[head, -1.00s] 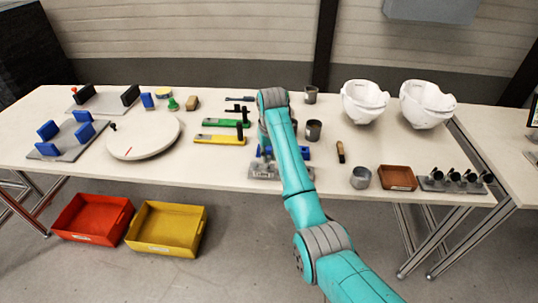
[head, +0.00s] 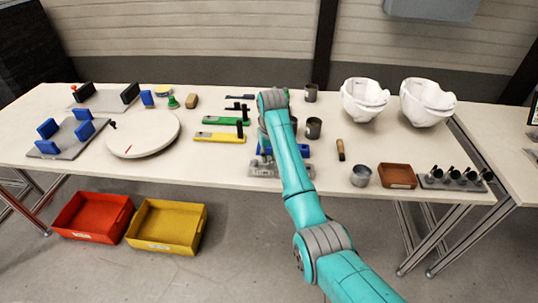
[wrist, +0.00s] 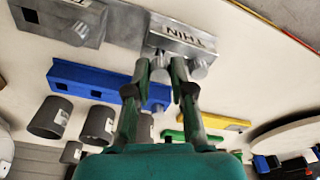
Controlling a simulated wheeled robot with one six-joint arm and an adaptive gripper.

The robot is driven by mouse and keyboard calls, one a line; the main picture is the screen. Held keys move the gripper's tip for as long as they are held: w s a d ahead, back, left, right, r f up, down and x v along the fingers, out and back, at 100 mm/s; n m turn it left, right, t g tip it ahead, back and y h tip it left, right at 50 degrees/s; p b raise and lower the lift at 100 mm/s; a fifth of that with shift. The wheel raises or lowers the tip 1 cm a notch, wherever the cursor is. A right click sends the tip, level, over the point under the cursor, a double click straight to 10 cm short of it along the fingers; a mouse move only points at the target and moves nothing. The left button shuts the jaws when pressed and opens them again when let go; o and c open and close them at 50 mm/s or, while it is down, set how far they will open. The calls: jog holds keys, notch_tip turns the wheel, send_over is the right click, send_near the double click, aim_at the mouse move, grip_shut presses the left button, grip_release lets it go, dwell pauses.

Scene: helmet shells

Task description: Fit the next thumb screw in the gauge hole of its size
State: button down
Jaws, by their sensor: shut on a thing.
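In the wrist view my gripper (wrist: 163,72) is shut on a small grey thumb screw (wrist: 160,73), mostly hidden between the fingertips. The fingertips are at the lower edge of a grey metal gauge block marked THIN (wrist: 185,38). Another short grey cylinder (wrist: 197,69) shows at that block's edge, just right of the fingers. A second grey block (wrist: 40,18) at the upper left carries a round metal piece (wrist: 75,33). I cannot tell whether the held screw is in a hole. In the head view my arm hides the gripper and part of the grey gauge plate (head: 262,171).
A blue bar (wrist: 90,80) and several grey cups (wrist: 50,117) lie close to my gripper. Green (head: 221,120) and yellow (head: 219,137) bars lie left of my arm. At right are a brown tray (head: 397,176), a rack with black-headed pieces (head: 450,184) and white helmet shells (head: 364,100).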

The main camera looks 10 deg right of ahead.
aim_at(270, 160)
jog(key=shift+f, duration=0.95)
dwell(0.8)
jog(key=c, duration=0.9)
grip_release()
jog(key=r, duration=0.5)
jog(key=s+r, duration=0.1)
jog(key=r, duration=0.1)
jog(key=shift+r, duration=0.25)
